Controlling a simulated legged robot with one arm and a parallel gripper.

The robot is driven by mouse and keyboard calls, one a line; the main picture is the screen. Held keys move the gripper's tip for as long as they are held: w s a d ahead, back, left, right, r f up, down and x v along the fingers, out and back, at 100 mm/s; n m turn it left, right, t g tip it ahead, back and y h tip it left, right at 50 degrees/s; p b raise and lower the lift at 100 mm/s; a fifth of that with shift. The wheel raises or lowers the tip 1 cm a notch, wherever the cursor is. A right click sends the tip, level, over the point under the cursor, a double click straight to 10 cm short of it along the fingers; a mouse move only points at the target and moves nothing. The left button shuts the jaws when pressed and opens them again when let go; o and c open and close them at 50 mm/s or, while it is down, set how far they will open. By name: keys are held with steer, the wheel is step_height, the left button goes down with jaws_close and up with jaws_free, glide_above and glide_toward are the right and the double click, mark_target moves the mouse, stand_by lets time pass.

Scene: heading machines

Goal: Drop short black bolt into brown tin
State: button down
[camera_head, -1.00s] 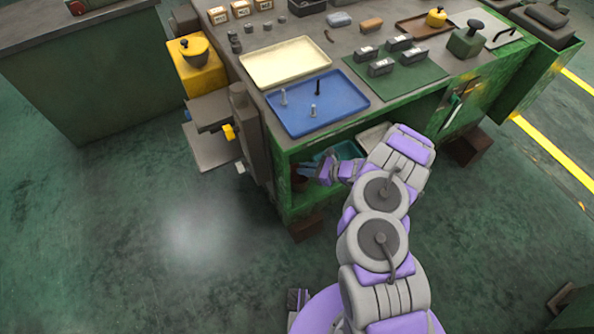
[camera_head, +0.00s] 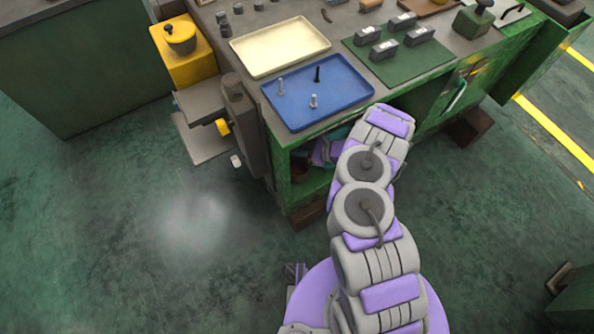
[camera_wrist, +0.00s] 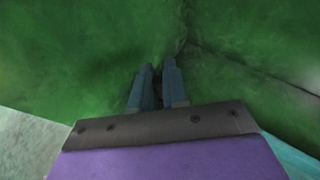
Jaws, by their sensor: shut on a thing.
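My gripper (camera_wrist: 157,72) shows in the wrist view with its two blue fingers close together, shut on a small dark thing between them, which fits the short black bolt but is mostly hidden. In the head view my purple wrist (camera_head: 322,150) reaches into the open lower compartment of the green bench, and the fingertips are hard to make out. A dark brown shape (camera_head: 299,169), which may be the brown tin, sits in the shade at the compartment's left. The tin cannot be made out in the wrist view, where green surfaces fill the area beyond the fingers.
A blue tray (camera_head: 345,98) on the bench top holds two pale bolts and a black bolt, all upright. A cream tray (camera_head: 280,45) lies behind it. A teal bin edge (camera_wrist: 288,155) shows at the wrist view's lower right. A grey vise-like post (camera_head: 240,110) stands left of the opening.

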steer(key=shift+d+f, duration=0.15)
steer(key=shift+f, duration=0.5)
steer(key=c, duration=1.4)
jaws_free()
steer(key=shift+d, duration=0.1)
steer(key=shift+c, duration=0.2)
steer(key=shift+o, duration=1.9)
steer(key=shift+a, duration=0.3)
steer(key=p+v, duration=0.4)
steer(key=v, duration=1.3)
steer(key=shift+p, duration=0.3)
steer(key=shift+d+r, duration=0.1)
